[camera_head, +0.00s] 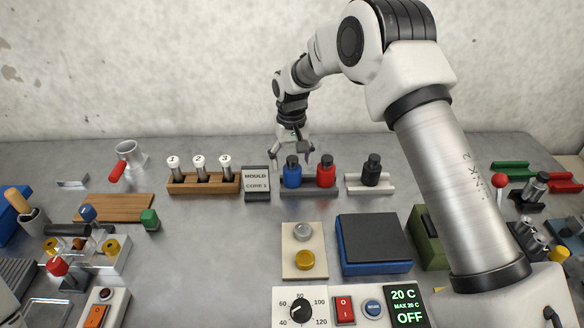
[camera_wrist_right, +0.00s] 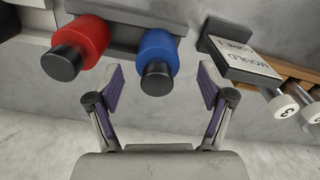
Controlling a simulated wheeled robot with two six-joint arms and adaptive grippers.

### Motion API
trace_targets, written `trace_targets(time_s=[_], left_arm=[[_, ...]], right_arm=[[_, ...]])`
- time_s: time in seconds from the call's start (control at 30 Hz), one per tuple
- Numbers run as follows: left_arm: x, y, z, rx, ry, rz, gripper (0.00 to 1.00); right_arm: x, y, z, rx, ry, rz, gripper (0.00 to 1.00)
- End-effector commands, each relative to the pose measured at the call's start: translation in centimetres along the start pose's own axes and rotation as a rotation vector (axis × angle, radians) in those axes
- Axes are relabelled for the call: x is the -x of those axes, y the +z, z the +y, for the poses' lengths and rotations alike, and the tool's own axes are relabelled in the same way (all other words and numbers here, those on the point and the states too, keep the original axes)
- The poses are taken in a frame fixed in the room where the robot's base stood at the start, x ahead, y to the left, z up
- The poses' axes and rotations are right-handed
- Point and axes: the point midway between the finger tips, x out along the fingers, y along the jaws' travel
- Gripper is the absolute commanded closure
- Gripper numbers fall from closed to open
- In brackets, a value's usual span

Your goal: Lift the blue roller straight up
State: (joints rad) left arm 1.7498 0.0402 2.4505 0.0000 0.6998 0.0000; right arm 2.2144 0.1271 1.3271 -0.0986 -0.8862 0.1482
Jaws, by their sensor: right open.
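The blue roller (camera_head: 292,176) stands upright with a dark cap in a grey holder (camera_head: 314,194), left of the red roller (camera_head: 325,174). My right gripper (camera_head: 293,151) is open and sits just above and behind the blue roller. In the right wrist view the blue roller (camera_wrist_right: 158,58) lies between and ahead of the two open fingers (camera_wrist_right: 160,80). The fingers look apart from it, and the red roller (camera_wrist_right: 84,42) is beyond the finger at the left. My left gripper is not in view.
A black roller (camera_head: 371,170) stands in a white holder at the right. The mould core sign (camera_head: 257,182) stands close to the left of the blue roller, beside a wooden rack (camera_head: 204,186) of numbered tubes. A blue box with a dark top (camera_head: 374,240) is in front.

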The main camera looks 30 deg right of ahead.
Motion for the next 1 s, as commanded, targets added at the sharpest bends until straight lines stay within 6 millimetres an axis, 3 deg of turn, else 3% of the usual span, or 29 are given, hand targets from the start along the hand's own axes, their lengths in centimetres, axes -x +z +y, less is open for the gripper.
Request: trace_targets(time_s=[0.3, 0.5, 0.53, 0.7, 0.77, 1.0], left_arm=[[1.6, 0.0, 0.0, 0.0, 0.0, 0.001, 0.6], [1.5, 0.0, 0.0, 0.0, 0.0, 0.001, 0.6], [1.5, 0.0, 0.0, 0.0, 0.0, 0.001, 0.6], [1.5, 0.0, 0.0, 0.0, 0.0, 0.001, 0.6], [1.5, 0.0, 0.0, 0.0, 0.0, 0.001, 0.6], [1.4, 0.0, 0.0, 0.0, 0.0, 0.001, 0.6]], right_arm=[[-4.8, -0.1, 0.2, 0.0, 0.0, -0.001, 0.2], [-5.2, -0.2, 0.2, 0.0, 0.0, 0.001, 0.2], [-5.2, -0.2, 0.2, 0.0, 0.0, 0.001, 0.23], [-5.2, -0.2, 0.2, 0.0, 0.0, 0.0, 0.83], [-5.2, -0.2, 0.2, 0.0, 0.0, 0.0, 1.0], [-5.1, -0.2, 0.2, 0.0, 0.0, 0.001, 1.0]])
